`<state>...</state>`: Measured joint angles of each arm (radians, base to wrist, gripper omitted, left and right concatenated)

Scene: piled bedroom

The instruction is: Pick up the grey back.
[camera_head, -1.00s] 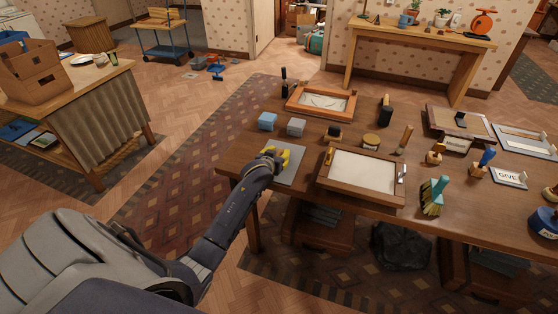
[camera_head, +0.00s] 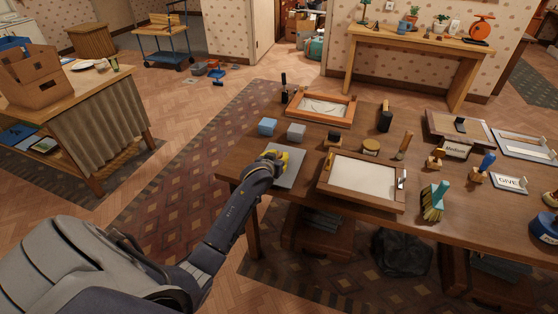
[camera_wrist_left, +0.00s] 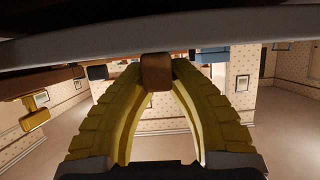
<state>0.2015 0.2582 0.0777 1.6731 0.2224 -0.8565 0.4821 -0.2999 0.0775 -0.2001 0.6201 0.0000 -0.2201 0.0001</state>
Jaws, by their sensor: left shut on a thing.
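The grey back (camera_head: 287,180) is a flat grey panel at the left end of the long wooden table, beside a wood-framed tray. My left gripper (camera_head: 283,157), with yellow fingers, is over the panel's far part and hides some of it. In the left wrist view my left gripper (camera_wrist_left: 157,78) is shut with a small brown block (camera_wrist_left: 157,72) between its fingertips, just under a long grey edge (camera_wrist_left: 90,47). The block seems to belong to the grey back, but the join is unclear. I cannot tell whether the panel is clear of the table. My right gripper is out of view.
The wood-framed tray (camera_head: 364,174) lies close right of the panel. Blue (camera_head: 267,126) and grey (camera_head: 296,131) blocks stand behind it. Stamps, a teal brush (camera_head: 435,201) and more frames crowd the table's right. Free floor lies left of the table.

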